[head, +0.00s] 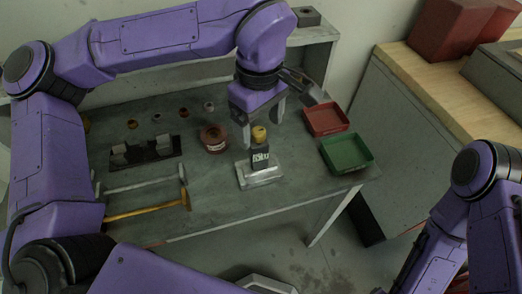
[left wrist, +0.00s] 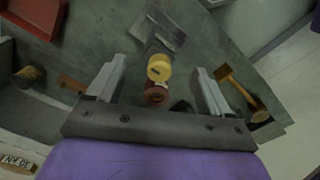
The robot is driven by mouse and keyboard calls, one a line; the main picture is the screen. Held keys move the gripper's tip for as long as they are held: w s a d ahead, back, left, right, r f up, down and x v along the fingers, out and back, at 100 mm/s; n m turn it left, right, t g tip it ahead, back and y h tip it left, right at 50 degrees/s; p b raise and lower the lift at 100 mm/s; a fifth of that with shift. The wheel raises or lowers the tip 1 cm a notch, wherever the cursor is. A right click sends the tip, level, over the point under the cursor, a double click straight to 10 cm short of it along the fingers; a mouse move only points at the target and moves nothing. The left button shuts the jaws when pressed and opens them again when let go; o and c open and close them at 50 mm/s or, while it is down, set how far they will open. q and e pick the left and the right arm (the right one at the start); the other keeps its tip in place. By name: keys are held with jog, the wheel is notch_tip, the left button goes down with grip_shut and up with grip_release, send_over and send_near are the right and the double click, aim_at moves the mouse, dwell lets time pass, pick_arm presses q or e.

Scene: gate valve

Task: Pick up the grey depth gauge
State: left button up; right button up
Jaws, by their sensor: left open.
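What looks like the depth gauge (head: 260,158) stands upright on a pale metal base (head: 262,177) near the front of the bench. It has a dark grey body with white markings and a yellow round top. My left gripper (head: 262,122) is open just above it, pointing down. In the left wrist view, the yellow top (left wrist: 159,68) shows between the spread fingers of my left gripper (left wrist: 160,76), with no visible contact. The gauge's lower body is mostly hidden there. My right arm shows at the lower right of the head view; its gripper is out of view.
A red tray (head: 326,119) and a green tray (head: 345,153) lie to the right. A reddish-brown spool (head: 213,138) stands to the left. A black holder (head: 145,152) and a hammer (head: 150,209) lie further left. A wooden-topped counter (head: 430,75) stands at the right.

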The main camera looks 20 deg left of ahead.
aim_at(259, 140)
pick_arm(q)
jog(key=shift+s+a+f+p, duration=0.1)
jog(key=shift+s+f+p, duration=0.1)
jog(key=shift+f, duration=0.3)
jog(key=shift+s+a+f+p, duration=0.1)
jog(key=shift+s+f+p, duration=0.1)
jog(key=shift+f, duration=0.3)
jog(key=f, duration=0.1)
jog(key=w+f, duration=0.1)
jog(key=f, duration=0.2)
jog(key=shift+w, duration=0.3)
jog(key=shift+s, duration=0.45)
jog(key=c, duration=0.3)
jog(key=shift+w, duration=0.2)
jog(key=c, duration=1)
grip_shut()
jog(key=shift+r, duration=0.1)
